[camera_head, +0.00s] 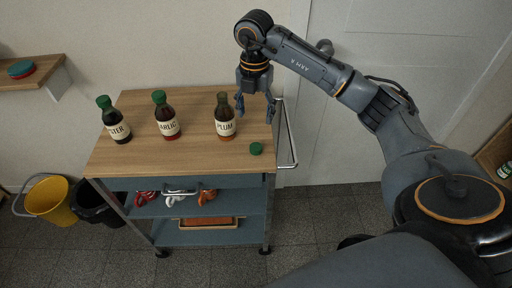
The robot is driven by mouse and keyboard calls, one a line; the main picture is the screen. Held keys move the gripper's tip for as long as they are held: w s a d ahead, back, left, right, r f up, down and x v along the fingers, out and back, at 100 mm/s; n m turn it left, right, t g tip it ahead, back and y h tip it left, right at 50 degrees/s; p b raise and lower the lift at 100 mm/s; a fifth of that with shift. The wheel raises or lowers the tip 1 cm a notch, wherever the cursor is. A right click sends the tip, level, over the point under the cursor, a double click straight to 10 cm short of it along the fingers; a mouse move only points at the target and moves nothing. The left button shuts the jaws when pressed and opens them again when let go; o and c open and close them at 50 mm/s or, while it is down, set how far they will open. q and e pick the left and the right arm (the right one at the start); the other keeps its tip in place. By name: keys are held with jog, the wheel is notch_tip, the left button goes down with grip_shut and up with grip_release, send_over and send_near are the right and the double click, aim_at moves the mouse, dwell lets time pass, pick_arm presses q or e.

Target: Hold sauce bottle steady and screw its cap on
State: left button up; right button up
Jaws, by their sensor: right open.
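An uncapped dark sauce bottle labelled PLUM (225,128) stands upright on the wooden top of a cart. A loose green cap (256,148) lies on the cart top, to the right of and nearer than that bottle. Two more dark bottles with green caps on stand to the left: one whose label reads roughly ARLIC (168,128) and one whose label ends in STER (118,133). My right gripper (255,108) is open and empty, pointing down to the right of the PLUM bottle and behind the loose cap, apart from both. My left gripper is not in view.
The cart top (190,167) has free room in front of the bottles. A metal rail (291,140) runs along its right side. Lower shelves hold mugs and a tray (208,222). A yellow bucket (50,201) stands at left; a wall shelf (35,75) holds coloured discs.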

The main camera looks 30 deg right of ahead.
jog(key=shift+f, duration=0.15)
jog(key=p, duration=0.2)
send_over(255, 148)
notch_tip(255, 148, down, 8)
jog(key=shift+a+f, duration=0.1)
jog(key=shift+f, duration=0.15)
jog(key=shift+f, duration=0.25)
jog(key=f, duration=0.2)
jog(key=f+p, duration=0.1)
jog(key=shift+d+f, duration=0.2)
jog(key=shift+f, duration=0.65)
